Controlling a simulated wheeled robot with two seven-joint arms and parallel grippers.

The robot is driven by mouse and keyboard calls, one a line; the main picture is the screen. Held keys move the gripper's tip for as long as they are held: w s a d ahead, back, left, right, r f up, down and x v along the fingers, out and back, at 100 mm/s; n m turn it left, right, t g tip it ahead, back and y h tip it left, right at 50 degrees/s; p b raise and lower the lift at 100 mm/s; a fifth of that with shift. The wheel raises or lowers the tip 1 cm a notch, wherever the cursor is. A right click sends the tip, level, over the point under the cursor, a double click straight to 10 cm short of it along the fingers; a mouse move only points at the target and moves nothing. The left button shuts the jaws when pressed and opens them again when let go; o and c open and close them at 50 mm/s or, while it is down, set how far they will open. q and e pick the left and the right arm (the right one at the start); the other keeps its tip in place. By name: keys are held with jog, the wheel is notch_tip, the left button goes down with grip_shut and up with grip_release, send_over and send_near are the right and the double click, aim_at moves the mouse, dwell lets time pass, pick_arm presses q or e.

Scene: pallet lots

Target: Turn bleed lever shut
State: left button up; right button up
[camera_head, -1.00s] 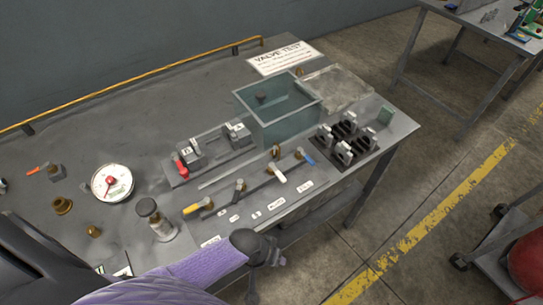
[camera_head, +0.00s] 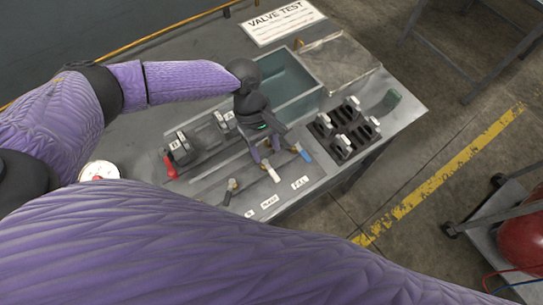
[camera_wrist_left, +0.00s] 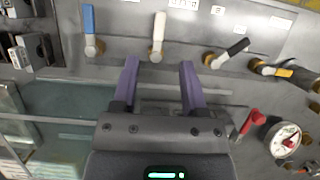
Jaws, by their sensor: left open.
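A row of levers runs along the front of the valve bench. The lever with the white handle (camera_head: 271,174) has its label in front of it, too small for me to read surely. It also shows in the left wrist view (camera_wrist_left: 158,32), standing upright in the picture on a brass stem. My left gripper (camera_head: 264,154) is open above the row, pointing down. In the left wrist view its purple fingers (camera_wrist_left: 159,64) are spread either side of the white lever's line, with nothing between them. Contact cannot be told. My right gripper is out of view.
A blue lever (camera_wrist_left: 89,30), a black lever (camera_wrist_left: 234,49) and a yellow lever (camera_wrist_left: 278,72) flank the white one. My purple sleeve covers the lower picture.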

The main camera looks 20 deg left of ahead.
aim_at(274, 175)
pick_arm(q)
jog(key=b+x, duration=0.1)
jog(key=x, duration=0.5)
jog(key=shift+f, duration=0.1)
jog(key=shift+s+d+f, duration=0.15)
jog(key=shift+f, duration=0.2)
grip_shut()
